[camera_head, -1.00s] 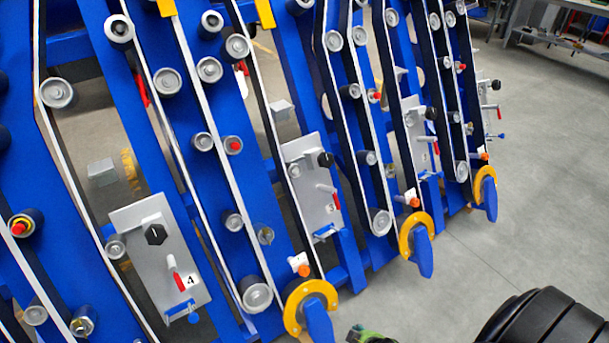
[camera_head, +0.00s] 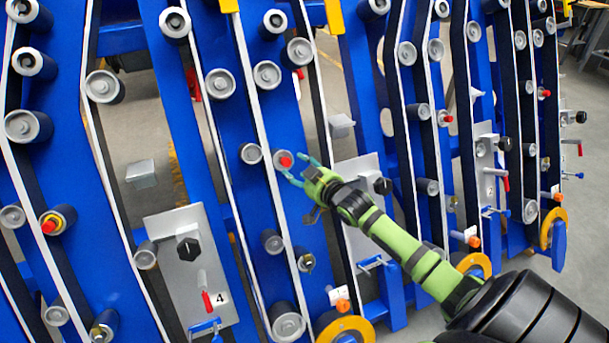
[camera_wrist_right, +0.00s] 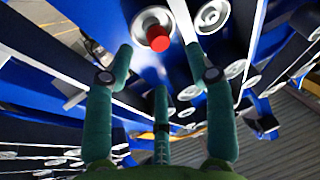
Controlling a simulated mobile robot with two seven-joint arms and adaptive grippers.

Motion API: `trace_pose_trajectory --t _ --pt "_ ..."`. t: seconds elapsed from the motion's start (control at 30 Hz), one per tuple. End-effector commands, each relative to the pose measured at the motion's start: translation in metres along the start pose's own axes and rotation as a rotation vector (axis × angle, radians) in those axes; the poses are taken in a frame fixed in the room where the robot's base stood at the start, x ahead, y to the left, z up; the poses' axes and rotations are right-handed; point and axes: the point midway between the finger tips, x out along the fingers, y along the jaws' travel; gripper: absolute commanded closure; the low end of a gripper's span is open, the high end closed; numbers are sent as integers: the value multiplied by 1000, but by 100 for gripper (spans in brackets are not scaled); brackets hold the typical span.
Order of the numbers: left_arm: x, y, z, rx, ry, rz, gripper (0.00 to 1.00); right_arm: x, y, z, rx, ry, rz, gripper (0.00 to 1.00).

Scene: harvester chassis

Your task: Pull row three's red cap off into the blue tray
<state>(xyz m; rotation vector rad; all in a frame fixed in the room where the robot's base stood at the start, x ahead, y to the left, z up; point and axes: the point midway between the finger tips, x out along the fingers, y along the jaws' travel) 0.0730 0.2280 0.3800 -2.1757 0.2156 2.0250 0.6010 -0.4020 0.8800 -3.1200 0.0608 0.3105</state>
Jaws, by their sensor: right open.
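The red cap (camera_head: 285,160) sits on a grey roller on a blue beam, left of the grey panel (camera_head: 362,172) that carried the number 3 earlier. My right gripper (camera_head: 297,170) is in front of this roller, with its teal fingers open. My left gripper is not in view.
Rollers and pale belts crowd both sides of the cap. Another red cap (camera_head: 48,226) is at the far left, and a panel marked 4 (camera_head: 185,265) with a red handle is lower left. A yellow-ringed part (camera_head: 345,328) is at the bottom. Open floor lies far right.

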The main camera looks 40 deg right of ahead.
Motion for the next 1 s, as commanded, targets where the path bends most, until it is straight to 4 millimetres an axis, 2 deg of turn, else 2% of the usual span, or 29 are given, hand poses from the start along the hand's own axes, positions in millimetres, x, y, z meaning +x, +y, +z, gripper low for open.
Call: trace_pose_trajectory --t 0.1,0.3,0.7,0.73,0.8,0.87,1.0 --pt "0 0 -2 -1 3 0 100 19 0 -1 1 2 1 45" --pt "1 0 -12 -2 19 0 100 42 0 0 -1 1 1 45" --pt "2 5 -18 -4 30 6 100 49 0 1 -1 -1 1 45" --pt "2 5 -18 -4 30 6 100 49 0 1 -1 -1 1 49" --pt "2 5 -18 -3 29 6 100 49 0 1 -1 -1 1 77" --pt "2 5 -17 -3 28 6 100 49 0 1 -1 -1 0 100" --pt "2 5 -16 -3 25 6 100 49 0 1 -1 -1 0 100"
